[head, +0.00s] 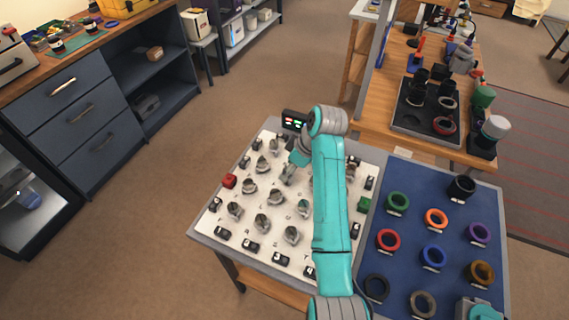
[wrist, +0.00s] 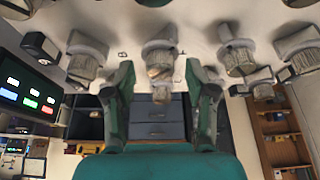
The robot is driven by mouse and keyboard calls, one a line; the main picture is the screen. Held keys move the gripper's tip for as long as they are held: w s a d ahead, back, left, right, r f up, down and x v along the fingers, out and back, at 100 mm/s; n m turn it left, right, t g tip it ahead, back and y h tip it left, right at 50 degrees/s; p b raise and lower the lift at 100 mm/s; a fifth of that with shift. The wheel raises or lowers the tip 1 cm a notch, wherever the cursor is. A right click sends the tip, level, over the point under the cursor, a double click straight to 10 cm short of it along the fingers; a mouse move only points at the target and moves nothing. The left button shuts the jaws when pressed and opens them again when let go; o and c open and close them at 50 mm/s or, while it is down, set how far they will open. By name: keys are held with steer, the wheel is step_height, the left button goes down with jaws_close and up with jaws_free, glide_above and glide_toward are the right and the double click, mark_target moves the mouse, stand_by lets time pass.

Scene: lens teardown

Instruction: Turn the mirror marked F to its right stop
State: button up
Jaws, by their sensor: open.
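Several grey mirror mounts with knobs stand in rows on a white board (head: 205,222). The letters beside them are too small to read, so I cannot tell which one is marked F. My gripper (head: 289,170) is over the back middle of the board, pointing down among the mounts. In the wrist view my gripper (wrist: 160,78) is open, with one finger on each side of a grey mirror mount (wrist: 160,55). I see no clear contact between the fingers and that mount. My arm hides part of the board's right side in the head view.
Other mounts (wrist: 238,55) stand close on both sides of the gripper. A small display (head: 294,119) is at the board's back edge. A blue mat (head: 408,245) with coloured rings lies right.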

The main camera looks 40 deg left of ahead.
steer(key=shift+a+f, duration=0.1)
steer(key=shift+f, duration=0.1)
jaws_close()
